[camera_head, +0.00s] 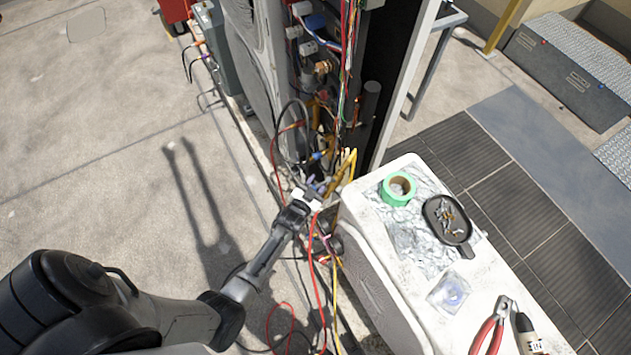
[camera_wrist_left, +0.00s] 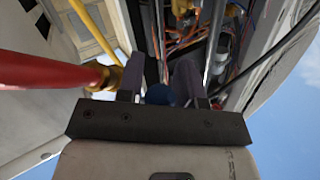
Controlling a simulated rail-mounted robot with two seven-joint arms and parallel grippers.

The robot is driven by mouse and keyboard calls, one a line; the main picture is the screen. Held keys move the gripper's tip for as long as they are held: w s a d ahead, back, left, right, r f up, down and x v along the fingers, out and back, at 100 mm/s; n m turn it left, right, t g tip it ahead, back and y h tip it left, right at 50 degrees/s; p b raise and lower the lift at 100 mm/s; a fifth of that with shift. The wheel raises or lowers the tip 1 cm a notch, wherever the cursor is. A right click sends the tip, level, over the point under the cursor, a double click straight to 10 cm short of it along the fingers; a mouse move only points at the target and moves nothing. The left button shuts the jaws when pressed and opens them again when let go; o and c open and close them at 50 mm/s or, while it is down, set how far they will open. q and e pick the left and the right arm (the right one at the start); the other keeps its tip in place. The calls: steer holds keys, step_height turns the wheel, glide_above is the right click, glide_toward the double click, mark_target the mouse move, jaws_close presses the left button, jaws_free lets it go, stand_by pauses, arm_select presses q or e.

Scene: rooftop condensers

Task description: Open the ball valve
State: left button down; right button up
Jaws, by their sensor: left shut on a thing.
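My left gripper (camera_head: 312,190) reaches the lower part of the open condenser unit, among hoses and pipes. In the left wrist view its two fingers (camera_wrist_left: 160,80) are shut on a dark blue rounded part (camera_wrist_left: 160,95), which looks like the ball valve's handle. The valve body is mostly hidden behind the fingers and hoses, and I cannot tell how far it is turned. A red hose (camera_wrist_left: 45,72) with a brass fitting (camera_wrist_left: 106,77) comes in beside the left finger. My right gripper is not in view.
The open condenser (camera_head: 262,60) holds loose wires and pipes. Red and yellow hoses (camera_head: 314,270) hang close to my left arm. A white unit (camera_head: 385,300) on the right carries green tape (camera_head: 397,189), a black tray (camera_head: 448,219) and red pliers (camera_head: 490,330). The concrete at left is mostly clear.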

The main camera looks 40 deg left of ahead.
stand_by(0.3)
arm_select(q)
steer(key=c, duration=1)
jaws_free()
steer(key=shift+c, duration=0.2)
steer(key=shift+o, duration=1.3)
steer(key=shift+a, duration=0.15)
